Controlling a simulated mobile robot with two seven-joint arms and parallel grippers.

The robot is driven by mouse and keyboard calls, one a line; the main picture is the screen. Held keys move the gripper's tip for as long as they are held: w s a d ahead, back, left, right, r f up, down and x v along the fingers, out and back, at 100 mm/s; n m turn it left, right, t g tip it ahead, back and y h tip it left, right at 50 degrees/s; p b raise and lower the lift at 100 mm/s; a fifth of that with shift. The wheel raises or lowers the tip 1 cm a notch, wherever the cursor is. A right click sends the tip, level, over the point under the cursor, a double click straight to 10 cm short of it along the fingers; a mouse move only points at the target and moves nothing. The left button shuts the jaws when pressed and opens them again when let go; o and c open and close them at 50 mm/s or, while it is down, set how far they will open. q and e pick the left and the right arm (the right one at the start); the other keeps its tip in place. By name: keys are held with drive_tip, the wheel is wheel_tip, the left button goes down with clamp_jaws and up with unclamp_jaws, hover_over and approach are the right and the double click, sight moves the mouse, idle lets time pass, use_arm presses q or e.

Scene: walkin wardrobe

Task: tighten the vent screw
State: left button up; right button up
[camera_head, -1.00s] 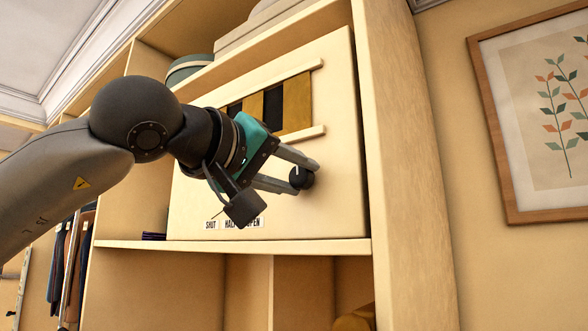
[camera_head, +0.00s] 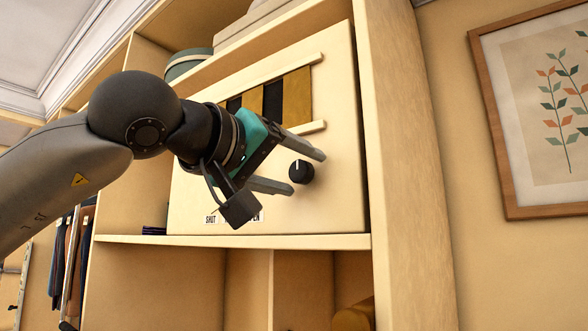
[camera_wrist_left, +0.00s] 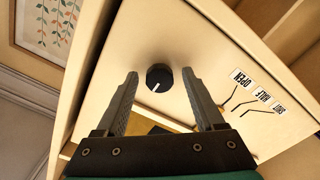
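The vent screw is a round black knob (camera_head: 301,172) with a white pointer line, on the cream front of a vent box (camera_head: 345,190). In the head view its line points up. My left gripper (camera_head: 308,171) is open, its fingers spread either side of the knob and apart from it. In the left wrist view the knob (camera_wrist_left: 159,77) sits between and just beyond the open fingertips (camera_wrist_left: 160,75). Labels SHUT, HALF and OPEN (camera_wrist_left: 264,95) show on the panel there; the gripper partly hides them in the head view. My right gripper is not in view.
A slatted vent opening (camera_head: 272,97) with dark gaps sits above the knob. The box stands in a wooden shelf unit (camera_head: 405,160). A framed leaf print (camera_head: 545,110) hangs at right. Clothes (camera_head: 68,265) hang at lower left.

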use_arm(q)
drive_tip(key=b+v, duration=0.4)
drive_tip(key=v, duration=1.1)
drive_tip(key=shift+s+r, duration=0.1)
